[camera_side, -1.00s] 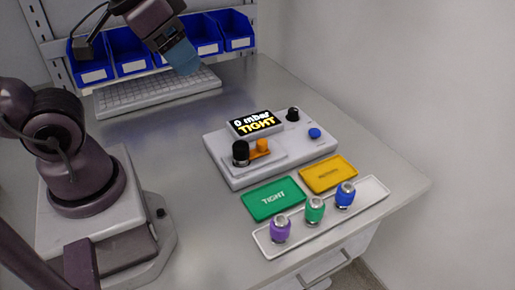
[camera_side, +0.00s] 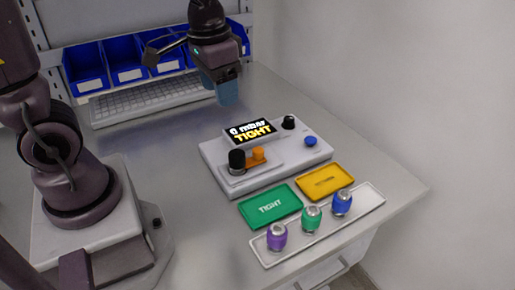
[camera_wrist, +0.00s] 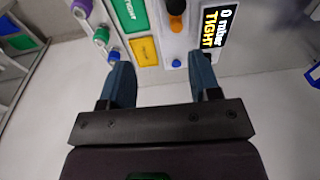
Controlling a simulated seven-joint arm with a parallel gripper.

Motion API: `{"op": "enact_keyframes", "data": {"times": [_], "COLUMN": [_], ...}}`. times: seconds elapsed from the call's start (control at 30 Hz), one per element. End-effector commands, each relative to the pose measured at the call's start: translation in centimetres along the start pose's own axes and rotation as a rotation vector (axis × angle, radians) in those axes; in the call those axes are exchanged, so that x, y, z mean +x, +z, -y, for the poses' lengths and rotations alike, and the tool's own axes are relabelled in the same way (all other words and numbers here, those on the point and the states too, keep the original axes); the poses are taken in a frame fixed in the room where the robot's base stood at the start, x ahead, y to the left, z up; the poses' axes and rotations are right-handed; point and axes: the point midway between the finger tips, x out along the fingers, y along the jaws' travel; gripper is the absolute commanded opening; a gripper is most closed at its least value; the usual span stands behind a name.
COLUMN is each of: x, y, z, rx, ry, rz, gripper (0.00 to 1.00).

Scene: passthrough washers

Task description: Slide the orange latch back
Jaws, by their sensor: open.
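The orange latch (camera_side: 257,154) sits on the grey test device (camera_side: 290,161), just right of a black cylindrical knob (camera_side: 237,161). In the wrist view the orange latch (camera_wrist: 176,7) shows at the top edge, partly cut off. The device's display reads "0 mbar TIGHT" (camera_side: 251,131). My gripper (camera_side: 228,98) is above and behind the device, pointing down, apart from the latch. In the wrist view its two blue fingers (camera_wrist: 163,75) are spread with nothing between them.
A green "TIGHT" tray (camera_side: 270,208) and a yellow tray (camera_side: 324,181) lie in front of the device. Purple (camera_side: 277,237), green (camera_side: 311,218) and blue (camera_side: 341,203) fittings stand on a white tray (camera_side: 352,222). A keyboard (camera_side: 143,104) and blue bins (camera_side: 85,67) are behind.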

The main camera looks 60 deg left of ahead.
Motion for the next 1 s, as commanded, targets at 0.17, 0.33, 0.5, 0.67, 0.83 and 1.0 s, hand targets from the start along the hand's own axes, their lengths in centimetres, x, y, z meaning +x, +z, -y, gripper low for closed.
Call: {"op": "enact_keyframes", "data": {"times": [0.17,0.33,0.5,0.67,0.83,1.0], "x": [5.3,9.2,9.6,11.0,14.1,17.7], "y": [-3.7,-6.4,-9.2,-9.0,-8.6,-8.2], "z": [1.4,2.2,2.6,2.6,2.6,2.7], "rx": [0.042,0.098,0.17,0.191,0.191,0.19], "ry": [0.003,0.011,-0.001,0.0,0.0,0.0], "rz": [0.114,0.154,0.098,0.1,0.103,0.103], "gripper": [0.57,0.57,0.57,0.57,0.57,0.57]}}
